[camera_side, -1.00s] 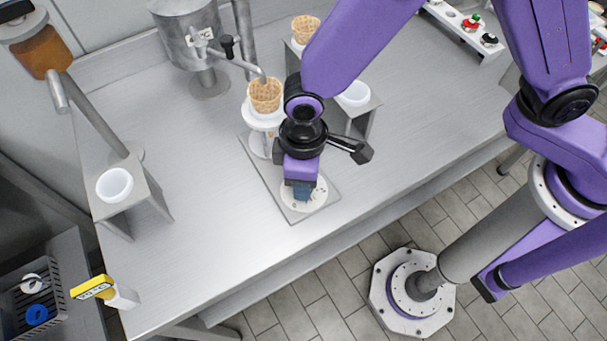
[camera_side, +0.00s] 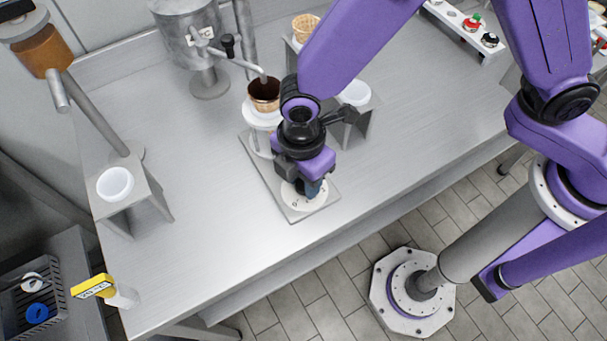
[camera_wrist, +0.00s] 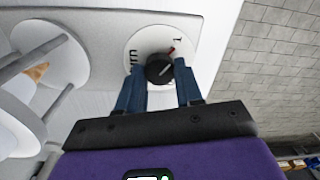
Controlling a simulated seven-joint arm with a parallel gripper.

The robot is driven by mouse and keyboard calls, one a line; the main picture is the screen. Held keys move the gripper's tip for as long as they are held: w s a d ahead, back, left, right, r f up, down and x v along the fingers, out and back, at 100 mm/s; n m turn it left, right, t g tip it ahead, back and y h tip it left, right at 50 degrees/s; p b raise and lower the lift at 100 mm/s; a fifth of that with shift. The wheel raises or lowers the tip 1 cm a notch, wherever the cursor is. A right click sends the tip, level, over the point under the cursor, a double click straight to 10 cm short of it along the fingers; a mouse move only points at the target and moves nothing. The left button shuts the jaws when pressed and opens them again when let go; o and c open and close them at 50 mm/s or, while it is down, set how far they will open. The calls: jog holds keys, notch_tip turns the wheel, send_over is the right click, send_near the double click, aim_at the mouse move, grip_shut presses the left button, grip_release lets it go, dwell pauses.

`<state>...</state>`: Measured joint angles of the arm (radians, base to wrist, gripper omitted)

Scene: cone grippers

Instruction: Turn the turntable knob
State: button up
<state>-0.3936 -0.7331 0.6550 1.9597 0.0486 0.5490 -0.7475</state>
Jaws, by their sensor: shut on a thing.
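The black turntable knob (camera_wrist: 160,69) sits on a round white dial (camera_wrist: 143,42) in the wrist view. The dial has dark marks and a red mark near the knob. My gripper (camera_side: 314,190) reaches down to the dial, and its blue fingers are shut on the knob, one on each side. In the side view the fingers hide the knob, and part of the dial (camera_side: 292,200) shows. Behind it on the same grey base plate (camera_side: 262,177) stands the white turntable holder (camera_side: 258,119). It bears a waffle cone (camera_side: 264,97) with a dark brown inside, upright under a spout.
A metal tank (camera_side: 188,35) with a spout stands behind the cone. White cups sit in stands at left (camera_side: 115,184) and right (camera_side: 355,93). Another cone (camera_side: 305,25) is at the back. Bare counter (camera_side: 210,200) lies left of the base plate.

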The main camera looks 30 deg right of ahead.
aim_at(301, 182)
jog(key=shift+n, duration=0.7)
jog(key=o, duration=1)
jog(key=shift+o, duration=0.2)
notch_tip(301, 182, up, 18)
jog(key=shift+w+f, duration=0.25)
jog(key=shift+a, duration=0.1)
